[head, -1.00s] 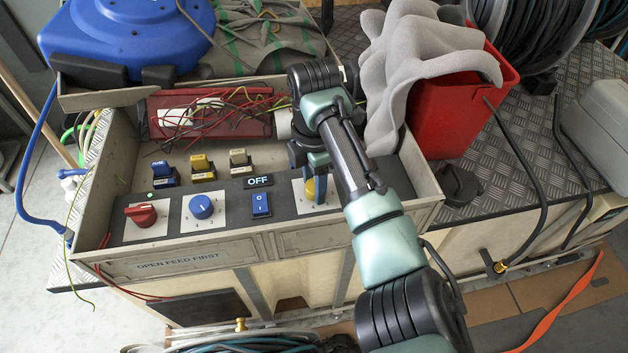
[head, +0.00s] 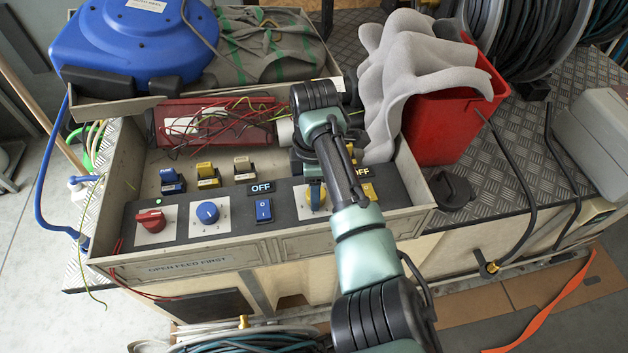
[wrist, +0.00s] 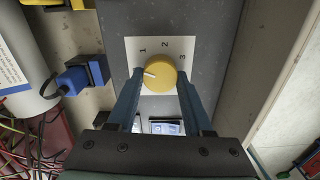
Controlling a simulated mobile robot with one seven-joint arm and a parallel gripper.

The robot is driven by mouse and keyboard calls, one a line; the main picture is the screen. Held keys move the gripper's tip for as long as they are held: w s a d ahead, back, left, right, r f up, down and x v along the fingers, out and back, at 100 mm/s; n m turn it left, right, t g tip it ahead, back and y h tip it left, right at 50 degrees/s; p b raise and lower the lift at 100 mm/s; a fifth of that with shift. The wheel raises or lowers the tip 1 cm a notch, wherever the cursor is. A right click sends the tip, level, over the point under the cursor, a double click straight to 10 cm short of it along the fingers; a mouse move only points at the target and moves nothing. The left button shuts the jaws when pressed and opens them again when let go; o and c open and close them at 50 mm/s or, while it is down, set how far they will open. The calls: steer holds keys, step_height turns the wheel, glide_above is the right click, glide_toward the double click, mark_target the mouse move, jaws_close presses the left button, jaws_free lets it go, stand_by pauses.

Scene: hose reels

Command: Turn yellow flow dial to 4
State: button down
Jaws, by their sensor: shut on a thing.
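The yellow flow dial (wrist: 161,75) is a round knob on a white plate (wrist: 136,44) in the wrist view. The numbers 1, 2 and 3 show around it; a 4 is not visible. Its white pointer mark points left in that view, a little below the 1. My gripper (wrist: 160,83) is shut on the dial, one blue finger on each side. In the head view the dial (head: 316,195) is partly hidden by my gripper (head: 315,190).
On the same panel are a red knob (head: 150,220), a blue knob (head: 207,212), a blue rocker switch (head: 264,210) and a yellow switch (head: 369,191). Small blue and yellow switches stand behind. Loose red wires (head: 225,122) and a red bin (head: 455,110) are nearby.

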steer(key=m+p, duration=0.1)
steer(key=m, duration=0.1)
steer(key=m+p, duration=0.2)
steer(key=shift+r+m, duration=0.2)
steer(key=shift+m, duration=0.1)
steer(key=m+p, duration=0.2)
steer(key=m, duration=0.3)
steer(key=shift+w+f, duration=0.1)
steer(key=shift+w, duration=0.05)
steer(key=m+p, duration=0.1)
steer(key=m, duration=0.4)
steer(key=shift+d, duration=0.1)
steer(key=m+p, duration=0.1)
steer(key=m, duration=0.4)
steer(key=shift+w+d, duration=0.1)
steer(key=m, duration=0.8)
steer(key=shift+d+m+p, duration=0.1)
steer(key=shift+m+p, duration=0.2)
steer(key=m, duration=0.3)
steer(key=shift+m, duration=0.3)
steer(key=shift+d+m, duration=0.1)
steer(key=shift+m, duration=1.7)
